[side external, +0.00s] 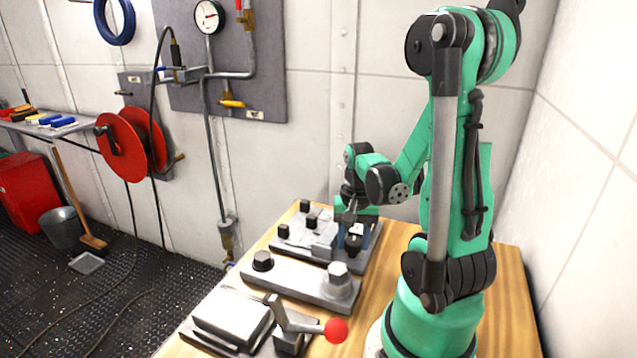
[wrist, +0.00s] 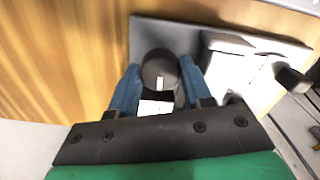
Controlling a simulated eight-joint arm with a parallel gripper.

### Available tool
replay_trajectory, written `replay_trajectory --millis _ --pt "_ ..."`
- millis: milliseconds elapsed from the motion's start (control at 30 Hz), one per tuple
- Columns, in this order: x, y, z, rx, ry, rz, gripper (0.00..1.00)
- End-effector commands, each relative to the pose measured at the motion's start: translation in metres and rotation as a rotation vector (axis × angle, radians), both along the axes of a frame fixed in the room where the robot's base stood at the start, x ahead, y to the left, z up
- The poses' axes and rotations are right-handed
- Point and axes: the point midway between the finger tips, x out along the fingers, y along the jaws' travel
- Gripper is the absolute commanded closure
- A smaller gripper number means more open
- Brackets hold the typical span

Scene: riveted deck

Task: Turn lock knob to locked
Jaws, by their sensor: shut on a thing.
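The lock knob (wrist: 158,68) is a dark round knob with a short white mark, on a grey base plate (wrist: 143,32) in the wrist view. The mark points toward my palm, at a small white patch (wrist: 155,107). My gripper (wrist: 159,78) has its blue fingers on either side of the knob and is shut on it. In the side external view my gripper (side external: 350,232) points down at the near right end of the grey plate (side external: 360,263). The knob (side external: 353,246) is partly hidden there by the fingers.
A grey block (wrist: 228,67) sits right beside the knob on the plate. Several small black knobs (side external: 283,231) stand farther along it. Nearer the camera are a plate with a large knob (side external: 339,276) and a red-balled lever (side external: 336,330).

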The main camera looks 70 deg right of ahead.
Motion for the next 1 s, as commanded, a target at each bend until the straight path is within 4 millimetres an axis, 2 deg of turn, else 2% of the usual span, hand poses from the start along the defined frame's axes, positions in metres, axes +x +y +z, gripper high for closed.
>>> replay_trajectory --millis 300,767,800,833,1000 --pt "0.0 0.0001 -0.0002 -0.001 0.0 -0.093 1.0" --pt "0.0 0.0 -0.0001 0.0 0.0 -0.107 1.0" --pt "0.0 0.0 -0.0001 0.0 0.0 -0.107 0.51" --pt "0.0 0.0 -0.0001 0.0 0.0 -0.106 0.43" --pt "0.0 0.0 -0.0001 0.0 0.0 -0.106 0.43"
